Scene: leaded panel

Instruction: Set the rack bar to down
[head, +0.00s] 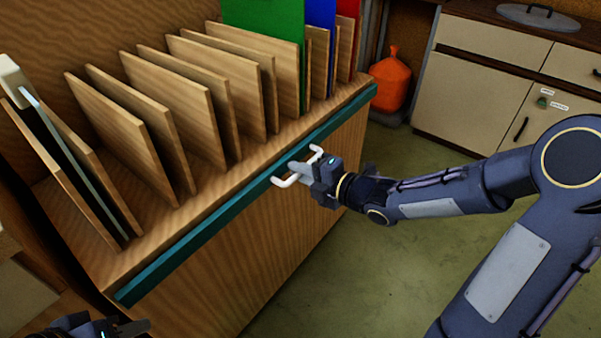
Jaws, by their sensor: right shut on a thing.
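The teal rack bar (200,252) runs along the front edge of the wooden rack (150,240), low, about level with its shelf. A white handle (285,182) shows at the bar's front, around the middle of its length. My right gripper (301,171) is shut on this handle, its arm coming in from the right. Its fingers cover part of the handle. My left gripper (125,328) is only partly in view at the bottom left, away from the bar; its jaw opening is unclear.
Wooden dividers (130,125) stand in the rack with green (265,30), blue (320,15) and red sheets at the far end. A pale glass sheet leans at the near end. An orange sack (392,80) and cabinets (470,85) stand behind. Open floor lies in front.

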